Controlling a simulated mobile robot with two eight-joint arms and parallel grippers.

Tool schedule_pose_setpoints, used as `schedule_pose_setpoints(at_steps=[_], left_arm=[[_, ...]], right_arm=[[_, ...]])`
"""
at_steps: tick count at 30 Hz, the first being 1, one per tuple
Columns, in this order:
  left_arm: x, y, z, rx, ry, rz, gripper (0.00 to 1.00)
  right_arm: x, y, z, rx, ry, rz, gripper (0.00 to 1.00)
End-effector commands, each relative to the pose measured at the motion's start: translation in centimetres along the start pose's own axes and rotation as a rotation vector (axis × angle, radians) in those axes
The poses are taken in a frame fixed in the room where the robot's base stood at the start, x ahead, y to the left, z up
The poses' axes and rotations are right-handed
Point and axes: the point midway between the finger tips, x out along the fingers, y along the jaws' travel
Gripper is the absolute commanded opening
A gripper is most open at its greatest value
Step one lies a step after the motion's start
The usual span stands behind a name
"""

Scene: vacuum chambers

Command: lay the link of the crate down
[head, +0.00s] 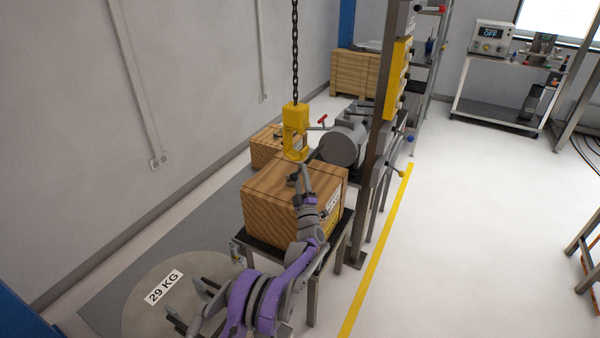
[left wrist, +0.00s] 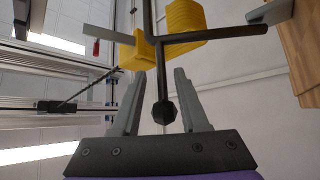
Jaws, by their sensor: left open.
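The wooden crate (head: 290,205) sits on a dark stand (head: 313,285). Its dark link with a knobbed rod (left wrist: 163,85) shows close up in the left wrist view, beside the yellow hook block (head: 295,130). The hook hangs from a chain just above the crate and shows yellow in the left wrist view (left wrist: 184,22). My left gripper (head: 300,174) is at the crate's top. Its fingers (left wrist: 160,98) are open, with the knobbed rod appearing between them; contact cannot be told. In the head view, the arm and gripper partly hide the link.
A second crate (head: 268,150) stands behind, next to a grey cylindrical chamber (head: 342,148). A steel post (head: 376,150) with yellow parts rises right of the crate. A round floor plate marked 29 KG (head: 150,305) lies at the left.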

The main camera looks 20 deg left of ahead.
Motion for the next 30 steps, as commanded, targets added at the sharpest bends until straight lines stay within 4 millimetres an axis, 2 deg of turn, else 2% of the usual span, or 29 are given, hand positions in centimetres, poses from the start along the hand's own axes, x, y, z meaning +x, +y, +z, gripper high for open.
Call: schedule_pose_setpoints(at_steps=[9,15,20,27,28,30], left_arm=[[-6.5,2.9,-1.8,0.001,0.004,0.002,0.44],[-9.2,4.1,-2.4,0.0,0.003,0.001,0.44],[-10.0,4.4,-2.7,0.0,0.002,0.0,0.44],[-10.1,4.5,-2.7,0.0,0.001,0.0,0.44],[-10.1,4.5,-2.6,0.0,0.001,0.0,0.42],[-9.9,4.5,-2.7,0.0,0.001,0.005,0.3]], right_arm=[[0.5,0.0,0.3,0.0,-0.002,0.0,1.0],[0.7,0.0,0.5,0.0,-0.003,0.0,1.0],[0.8,0.0,0.5,0.0,-0.003,0.0,1.0],[0.8,0.0,0.5,0.0,-0.003,0.0,1.0],[0.8,0.0,0.5,0.0,-0.003,0.0,1.0],[0.8,0.0,0.5,0.0,-0.003,0.0,1.0]])
